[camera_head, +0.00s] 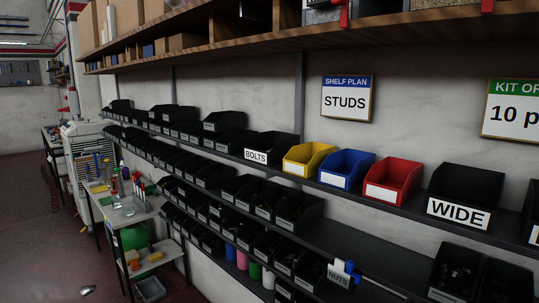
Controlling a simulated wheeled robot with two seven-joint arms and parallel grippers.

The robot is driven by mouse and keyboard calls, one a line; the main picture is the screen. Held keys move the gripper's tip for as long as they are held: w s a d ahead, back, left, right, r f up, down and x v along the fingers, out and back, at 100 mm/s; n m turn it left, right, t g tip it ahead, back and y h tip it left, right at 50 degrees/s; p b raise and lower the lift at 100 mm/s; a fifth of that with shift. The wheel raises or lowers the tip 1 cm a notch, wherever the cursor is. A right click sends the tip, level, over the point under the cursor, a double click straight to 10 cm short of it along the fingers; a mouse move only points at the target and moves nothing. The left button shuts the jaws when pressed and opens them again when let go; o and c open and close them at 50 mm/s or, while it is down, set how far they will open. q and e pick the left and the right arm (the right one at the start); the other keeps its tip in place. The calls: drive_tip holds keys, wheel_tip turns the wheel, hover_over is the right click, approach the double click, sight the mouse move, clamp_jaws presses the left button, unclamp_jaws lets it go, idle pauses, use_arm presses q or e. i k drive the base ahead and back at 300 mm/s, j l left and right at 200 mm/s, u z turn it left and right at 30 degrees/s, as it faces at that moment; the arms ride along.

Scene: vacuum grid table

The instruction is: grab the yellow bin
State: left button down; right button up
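The yellow bin (309,159) stands on the upper rack shelf (405,211) in the head view. It is an open-topped bin with a blank white label on its front. A black bin labelled BOLTS (268,148) stands to its left. A blue bin (346,170) stands to its right. Neither of my grippers shows in this view.
A red bin (393,182) and a black bin labelled WIDE (463,196) stand further right. A wooden shelf (190,37) runs above. Rows of black bins fill the lower shelves. A workbench (130,207) with tools stands at the left, beside open floor (35,210).

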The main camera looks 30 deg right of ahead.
sight(304, 161)
drive_tip(key=i+j+z, duration=0.1)
drive_tip(key=i+z, duration=0.2)
drive_tip(key=i, duration=0.25)
drive_tip(key=i+j+z, duration=0.3)
drive_tip(key=i, duration=0.2)
drive_tip(key=l, duration=0.1)
